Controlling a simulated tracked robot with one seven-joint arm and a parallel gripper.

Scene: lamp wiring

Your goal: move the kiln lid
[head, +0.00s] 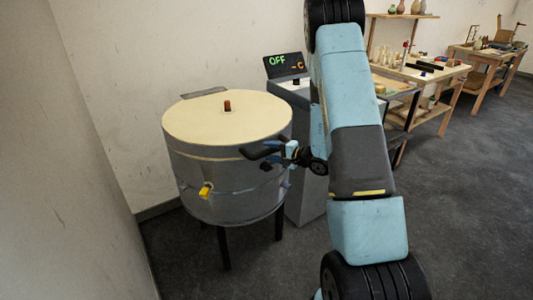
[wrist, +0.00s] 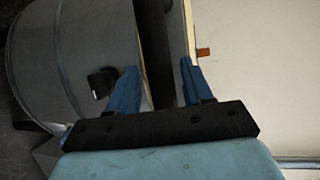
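The kiln (head: 225,178) is a grey drum on dark legs at the left of the head view. Its round cream lid (head: 200,120) lies flat on top, with a reddish-brown plug (head: 227,107) at its middle. A black handle (head: 259,152) sticks out from the lid's right front. My gripper (head: 285,152) is at the handle's right end. In the wrist view my gripper (wrist: 160,75) has its two blue fingers apart, with a dark bar between them that looks like the handle. Contact with it is not clear. The lid's cream edge and the plug (wrist: 203,52) show beyond the right finger.
A grey cabinet with a control display (head: 285,65) reading OFF stands right behind the kiln. Walls are close at left and behind. A yellow fitting (head: 205,191) juts from the kiln's front. Wooden workbenches (head: 425,75) stand at the back right; open floor lies at right.

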